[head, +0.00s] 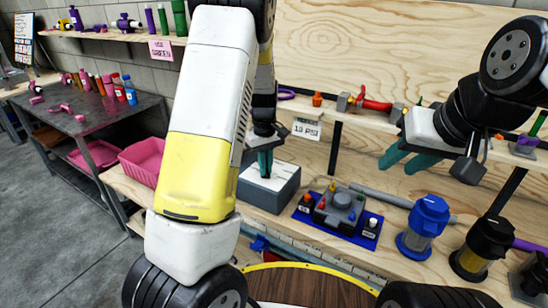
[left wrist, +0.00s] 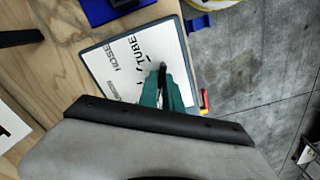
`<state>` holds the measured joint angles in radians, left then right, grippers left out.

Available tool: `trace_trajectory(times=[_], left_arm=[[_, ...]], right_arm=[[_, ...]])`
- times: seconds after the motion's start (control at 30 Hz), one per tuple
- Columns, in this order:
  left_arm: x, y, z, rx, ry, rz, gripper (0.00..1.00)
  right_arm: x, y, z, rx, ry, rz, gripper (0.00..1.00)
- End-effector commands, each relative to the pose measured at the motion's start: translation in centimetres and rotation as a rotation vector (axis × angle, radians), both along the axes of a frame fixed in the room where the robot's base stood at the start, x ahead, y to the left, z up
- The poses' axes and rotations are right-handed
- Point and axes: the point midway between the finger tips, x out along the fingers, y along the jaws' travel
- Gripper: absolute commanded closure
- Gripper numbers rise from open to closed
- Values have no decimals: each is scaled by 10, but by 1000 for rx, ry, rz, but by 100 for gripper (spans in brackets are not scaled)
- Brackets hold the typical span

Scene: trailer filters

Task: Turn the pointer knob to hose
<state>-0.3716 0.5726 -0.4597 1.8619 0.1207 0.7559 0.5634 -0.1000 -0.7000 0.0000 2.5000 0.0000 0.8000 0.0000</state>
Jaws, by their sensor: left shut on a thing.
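The grey selector box (head: 270,190) stands on the wooden bench, with a white label plate (head: 272,172) on top. In the left wrist view the plate (left wrist: 115,68) reads HOSE and TUBE, with other print too small or covered to read. The black pointer knob (left wrist: 162,72) shows between the green fingertips. My left gripper (head: 265,163) is over the box; in the left wrist view it (left wrist: 163,92) is shut on the knob. The fingers hide much of the knob, so I cannot tell which word it points to. My right gripper (head: 405,160) is open and empty above the bench.
A blue tray (head: 365,240) with a grey device stands right of the box. Blue (head: 425,228) and black-and-yellow (head: 480,248) filter housings stand farther right. A pink bin (head: 143,158) is at the left. A shelf with tools runs behind.

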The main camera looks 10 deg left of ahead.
Motion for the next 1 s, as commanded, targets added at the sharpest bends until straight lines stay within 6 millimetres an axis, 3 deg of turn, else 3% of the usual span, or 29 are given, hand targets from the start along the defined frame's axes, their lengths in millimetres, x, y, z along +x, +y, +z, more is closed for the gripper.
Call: trace_trajectory(times=[0.37, 1.0], left_arm=[[0, 1, 1, -2, -1, -175, 100], [-1, 3, 1, 0, -1, -775, 100]], right_arm=[[0, 0, 0, 0, 0, 0, 64], [0, 0, 0, 0, 0, 0, 64]])
